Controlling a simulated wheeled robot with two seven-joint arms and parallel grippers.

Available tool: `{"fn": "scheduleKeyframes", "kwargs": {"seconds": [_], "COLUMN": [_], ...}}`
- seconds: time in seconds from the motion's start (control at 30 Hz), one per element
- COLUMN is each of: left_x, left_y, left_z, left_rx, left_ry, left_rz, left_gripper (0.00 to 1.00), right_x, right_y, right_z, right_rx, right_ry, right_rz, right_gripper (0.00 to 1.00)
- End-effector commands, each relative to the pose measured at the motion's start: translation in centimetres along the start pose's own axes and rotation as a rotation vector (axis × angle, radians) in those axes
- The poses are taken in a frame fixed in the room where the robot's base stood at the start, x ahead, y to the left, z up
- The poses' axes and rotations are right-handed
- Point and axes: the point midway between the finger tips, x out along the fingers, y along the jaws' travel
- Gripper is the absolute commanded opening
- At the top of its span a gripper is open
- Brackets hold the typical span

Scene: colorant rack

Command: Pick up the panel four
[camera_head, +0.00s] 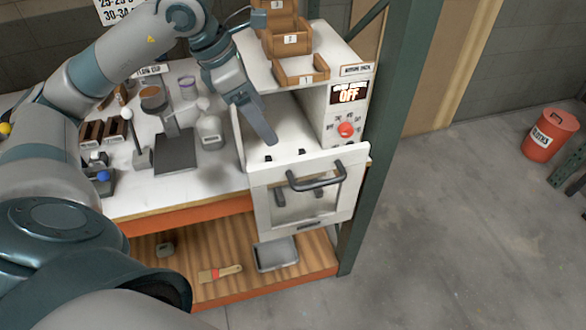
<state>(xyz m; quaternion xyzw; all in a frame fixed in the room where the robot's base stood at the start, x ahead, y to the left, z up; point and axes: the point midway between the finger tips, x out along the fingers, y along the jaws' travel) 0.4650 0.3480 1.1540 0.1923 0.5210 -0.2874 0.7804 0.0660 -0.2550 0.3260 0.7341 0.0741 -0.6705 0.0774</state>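I cannot make out a panel marked four. Wooden trays (302,74) with small number tags stand in a stepped stack on the white oven; the front tag seems to read 1, and the upper tags are too small to read surely. My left gripper (266,138) points down just behind the upper edge of the oven's door (262,190), below and left of the trays. Its fingers show as one dark shape, so its opening cannot be told. No held object is visible. My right gripper is not in view.
The oven's control face (346,112) reads OFF above a red knob. A white bench (200,180) at left holds bottles, a scale-like device and dark blocks. A brush (219,273) and a grey tray (276,254) lie on the lower shelf. A green post (376,150) stands at right.

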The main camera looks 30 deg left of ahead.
Motion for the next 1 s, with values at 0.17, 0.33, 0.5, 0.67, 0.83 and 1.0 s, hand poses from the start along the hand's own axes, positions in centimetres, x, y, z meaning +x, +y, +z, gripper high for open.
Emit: {"fn": "scheduleKeyframes", "kwargs": {"seconds": [0.17, 0.33, 0.5, 0.67, 0.83, 1.0], "left_x": [2.0, 4.8, 7.8, 10.2, 11.3, 11.4], "left_y": [-0.1, -0.2, -0.2, -0.2, -0.1, -0.1], "left_z": [0.0, 0.0, 0.1, 0.1, 0.0, -0.1], "left_rx": [0.0, -0.001, -0.002, 0.0, -0.001, 0.0], "left_ry": [0.004, 0.005, 0.003, 0.002, 0.001, 0.001], "left_rz": [-0.005, -0.006, -0.007, -0.005, -0.001, 0.0], "left_gripper": [0.73, 0.73, 0.73, 0.73, 0.73, 0.73], "right_x": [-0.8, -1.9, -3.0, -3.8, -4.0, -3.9], "right_y": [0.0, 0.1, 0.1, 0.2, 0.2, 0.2], "right_z": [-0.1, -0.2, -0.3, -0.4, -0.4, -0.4], "right_rx": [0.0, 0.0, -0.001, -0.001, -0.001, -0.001], "right_ry": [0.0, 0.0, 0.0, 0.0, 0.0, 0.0], "right_rz": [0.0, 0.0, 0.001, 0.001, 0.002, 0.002], "right_gripper": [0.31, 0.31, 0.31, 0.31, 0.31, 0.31]}}
